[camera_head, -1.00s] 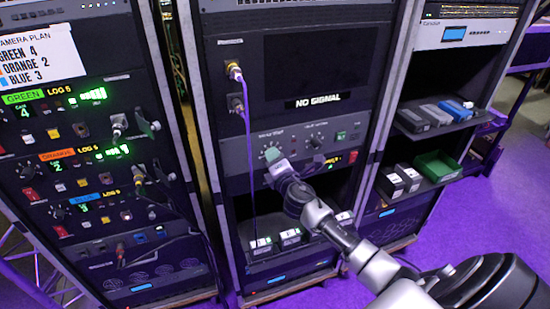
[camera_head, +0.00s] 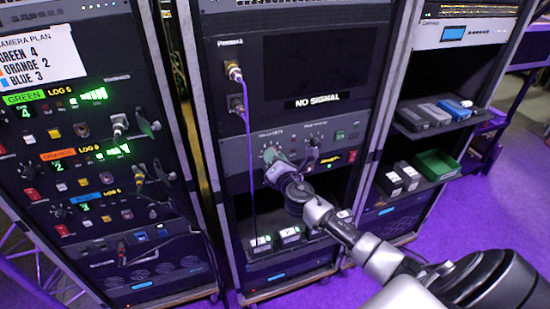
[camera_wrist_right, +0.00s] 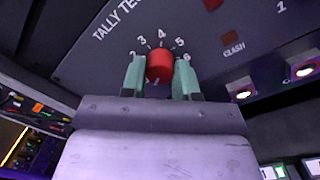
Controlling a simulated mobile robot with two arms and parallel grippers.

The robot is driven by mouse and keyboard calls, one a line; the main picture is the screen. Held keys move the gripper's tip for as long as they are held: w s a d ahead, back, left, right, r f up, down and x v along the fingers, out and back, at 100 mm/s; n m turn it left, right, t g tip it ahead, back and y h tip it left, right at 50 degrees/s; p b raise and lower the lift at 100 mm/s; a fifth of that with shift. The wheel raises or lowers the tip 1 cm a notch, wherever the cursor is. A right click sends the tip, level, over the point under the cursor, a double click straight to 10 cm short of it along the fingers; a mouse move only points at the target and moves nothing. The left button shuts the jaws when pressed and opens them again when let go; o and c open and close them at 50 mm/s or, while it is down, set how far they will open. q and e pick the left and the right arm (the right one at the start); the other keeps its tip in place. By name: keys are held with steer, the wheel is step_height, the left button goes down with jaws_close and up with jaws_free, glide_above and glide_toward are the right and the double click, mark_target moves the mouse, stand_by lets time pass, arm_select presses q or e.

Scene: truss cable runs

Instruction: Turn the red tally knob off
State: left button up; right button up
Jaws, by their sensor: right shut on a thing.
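The red tally knob (camera_wrist_right: 160,66) sits on a dark panel lettered "TALLY TE…" in the right wrist view, with numbers 2 to 6 printed around it. My right gripper (camera_wrist_right: 160,80) has its two green fingers on either side of the knob and is shut on it. In the head view, the right gripper (camera_head: 271,160) reaches the control panel (camera_head: 238,158) of the middle rack and hides the knob. I cannot tell exactly which number the knob points to. My left gripper is not in view.
A purple cable (camera_head: 247,150) hangs left of my right gripper. A "NO SIGNAL" screen (camera_head: 318,68) is above. The right rack holds a green bin (camera_head: 437,165); the left rack carries lit panels.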

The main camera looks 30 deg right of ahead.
steer(key=shift+f, duration=0.1)
steer(key=o, duration=0.9)
steer(key=shift+s, duration=0.15)
steer(key=shift+b+v, duration=1)
steer(key=shift+v, duration=4.3)
